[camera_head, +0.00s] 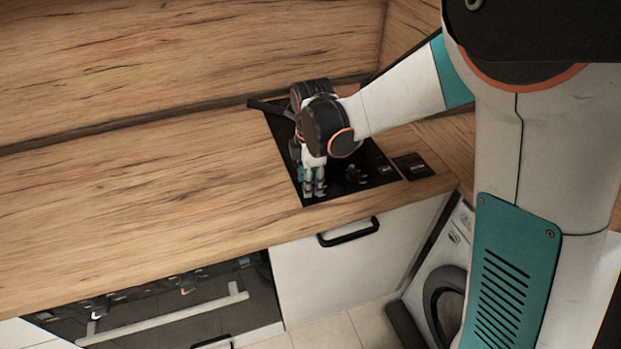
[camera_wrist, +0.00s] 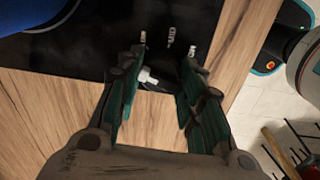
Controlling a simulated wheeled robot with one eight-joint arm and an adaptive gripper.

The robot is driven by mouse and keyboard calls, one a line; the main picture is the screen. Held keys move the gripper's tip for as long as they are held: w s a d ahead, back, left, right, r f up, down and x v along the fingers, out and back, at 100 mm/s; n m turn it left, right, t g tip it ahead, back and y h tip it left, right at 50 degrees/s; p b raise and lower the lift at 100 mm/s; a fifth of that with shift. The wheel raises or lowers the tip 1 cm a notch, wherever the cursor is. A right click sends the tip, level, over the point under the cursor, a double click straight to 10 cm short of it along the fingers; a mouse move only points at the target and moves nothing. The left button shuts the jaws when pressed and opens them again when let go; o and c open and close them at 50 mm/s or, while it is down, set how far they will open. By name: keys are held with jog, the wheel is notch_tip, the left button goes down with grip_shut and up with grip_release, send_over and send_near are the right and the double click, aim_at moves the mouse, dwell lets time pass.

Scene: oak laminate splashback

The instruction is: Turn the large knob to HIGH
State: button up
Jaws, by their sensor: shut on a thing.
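The black cooktop panel (camera_head: 376,158) is set in the wooden counter near its front edge. My gripper (camera_head: 313,192) points down over the panel's front left part. In the wrist view my gripper (camera_wrist: 165,62) has its two dark green fingers on either side of a pale knob part (camera_wrist: 148,77), which I take for the large knob; the jaws are shut on it. Most of the knob's body is hard to make out against the black. Small white lettering (camera_wrist: 171,38) shows beyond the fingertips, too blurred to read surely.
A smaller dark control (camera_head: 355,174) stands on the panel to the right of my gripper. A blue rounded thing (camera_wrist: 30,12) shows at the wrist view's upper left. A drawer handle (camera_head: 348,231) juts out below the counter edge. The counter's left part is clear.

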jog(key=m, duration=0.7)
jog(key=shift+p, duration=0.4)
jog(key=m, duration=0.6)
jog(key=shift+a+m+h, duration=0.1)
jog(key=shift+m+h, duration=0.2)
jog(key=shift+h, duration=0.1)
jog(key=m, duration=0.6)
jog(key=shift+w+g+p, duration=0.1)
jog(key=shift+g+p, duration=0.2)
jog(key=shift+p, duration=0.05)
jog(key=m, duration=0.7)
jog(key=o, duration=1.1)
jog(key=shift+c, duration=0.2)
